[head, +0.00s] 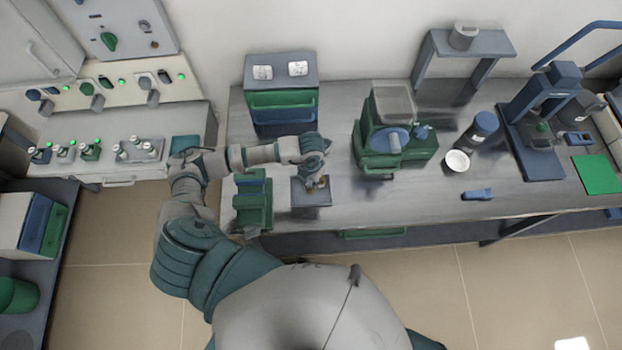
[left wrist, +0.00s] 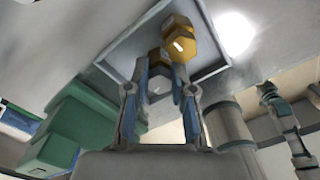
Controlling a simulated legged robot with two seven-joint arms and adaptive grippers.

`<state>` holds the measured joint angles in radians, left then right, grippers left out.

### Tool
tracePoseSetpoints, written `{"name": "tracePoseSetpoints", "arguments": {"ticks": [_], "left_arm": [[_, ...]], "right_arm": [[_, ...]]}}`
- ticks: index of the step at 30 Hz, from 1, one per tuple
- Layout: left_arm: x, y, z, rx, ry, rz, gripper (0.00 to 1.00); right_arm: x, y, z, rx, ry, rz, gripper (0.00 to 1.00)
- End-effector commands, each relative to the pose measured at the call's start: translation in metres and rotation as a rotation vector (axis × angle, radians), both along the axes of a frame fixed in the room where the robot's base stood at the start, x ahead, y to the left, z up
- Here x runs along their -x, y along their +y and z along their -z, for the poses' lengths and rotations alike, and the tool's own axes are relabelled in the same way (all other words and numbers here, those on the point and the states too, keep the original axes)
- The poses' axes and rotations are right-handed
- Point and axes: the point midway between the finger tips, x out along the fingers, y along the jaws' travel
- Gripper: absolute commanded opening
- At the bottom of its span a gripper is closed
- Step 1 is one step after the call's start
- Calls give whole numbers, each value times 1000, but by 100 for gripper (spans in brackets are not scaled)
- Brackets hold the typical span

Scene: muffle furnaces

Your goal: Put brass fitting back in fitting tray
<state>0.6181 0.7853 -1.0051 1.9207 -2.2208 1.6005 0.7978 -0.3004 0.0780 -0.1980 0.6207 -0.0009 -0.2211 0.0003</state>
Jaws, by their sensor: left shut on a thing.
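The brass fitting (left wrist: 182,46) shows gold, hexagonal faces just beyond my left fingertips in the left wrist view. A greyer faceted part sits between the fingers; I cannot tell whether it belongs to the same piece. Small brass bits also show under the gripper in the head view (head: 322,182). My left gripper (head: 317,178) points down over the fitting tray and is shut on the fitting. The fitting tray (head: 312,199) is a small grey square tray with a raised rim, also in the left wrist view (left wrist: 113,64). Whether the fitting touches its floor is unclear. My right gripper is out of view.
A green rack (head: 254,200) stands close left of the tray. A drawer unit (head: 282,100) stands behind. A green machine (head: 400,145) is to the right, then a white bowl (head: 457,160) and a blue-capped dark cylinder (head: 484,128).

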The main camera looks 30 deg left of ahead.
Motion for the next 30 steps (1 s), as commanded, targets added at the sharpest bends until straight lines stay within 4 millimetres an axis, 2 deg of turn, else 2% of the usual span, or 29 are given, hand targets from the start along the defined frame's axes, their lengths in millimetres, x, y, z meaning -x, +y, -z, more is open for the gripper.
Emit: {"name": "tracePoseSetpoints", "arguments": {"ticks": [3,4,6,7,16,19,23,30], "left_arm": [[0,-1,0,-1,-2,1,0],[0,-1,0,-1,-1,1,26],[0,-2,0,-2,-1,1,44],[0,-2,0,-2,-1,1,49],[0,0,-1,0,-1,1,49],[0,0,-8,0,-2,1,49],[-1,-1,-30,2,-5,2,49],[-1,0,-84,0,-6,2,49]], "right_arm": [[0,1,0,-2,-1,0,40],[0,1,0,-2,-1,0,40],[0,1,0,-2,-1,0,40],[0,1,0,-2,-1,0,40],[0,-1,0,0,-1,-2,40],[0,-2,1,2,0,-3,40],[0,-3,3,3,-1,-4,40],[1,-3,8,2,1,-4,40]]}}
